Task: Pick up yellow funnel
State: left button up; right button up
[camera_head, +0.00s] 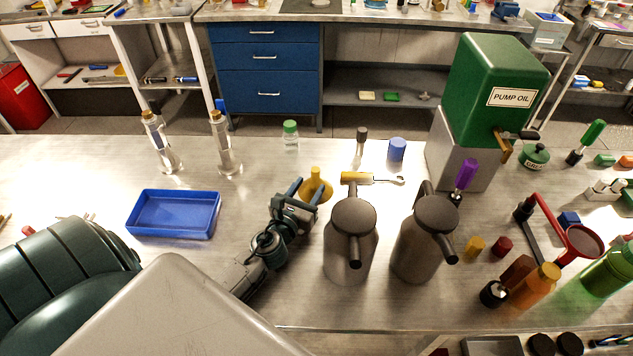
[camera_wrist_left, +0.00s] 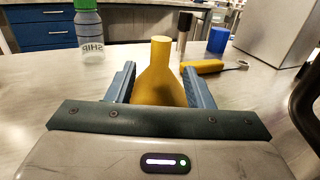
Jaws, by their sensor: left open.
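The yellow funnel (camera_head: 316,188) stands on the metal bench, its narrow spout pointing up and its wide part down. My left gripper (camera_head: 305,188) is open, with its blue fingers reaching to the funnel. In the left wrist view the funnel (camera_wrist_left: 160,78) rises between the two fingers of the left gripper (camera_wrist_left: 160,84), one finger on each side. A gap shows on the left; on the right the finger is close to the cone, and I cannot tell if it touches. The gripper body hides the funnel's lower rim. My right gripper is not in view.
A yellow-handled tool (camera_head: 362,178) lies just right of the funnel. Two grey metal cans (camera_head: 350,245) stand nearer on the right. A blue tray (camera_head: 174,214) lies left, and a green-capped bottle (camera_head: 290,137) stands behind. Bench between tray and gripper is clear.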

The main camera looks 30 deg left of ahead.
aim_at(314, 178)
pick_arm(q)
jog(key=shift+w+a, duration=0.1)
jog(key=shift+w, duration=0.75)
jog(key=w, duration=0.1)
jog(key=w+p, duration=0.1)
jog(key=w+r, duration=0.1)
jog(key=w, duration=0.1)
jog(key=shift+a, duration=0.35)
jog(key=shift+w+a+f, duration=0.1)
jog(key=shift+w+f, duration=0.05)
jog(key=shift+w, duration=0.4)
grip_shut()
jog(key=shift+s, duration=0.1)
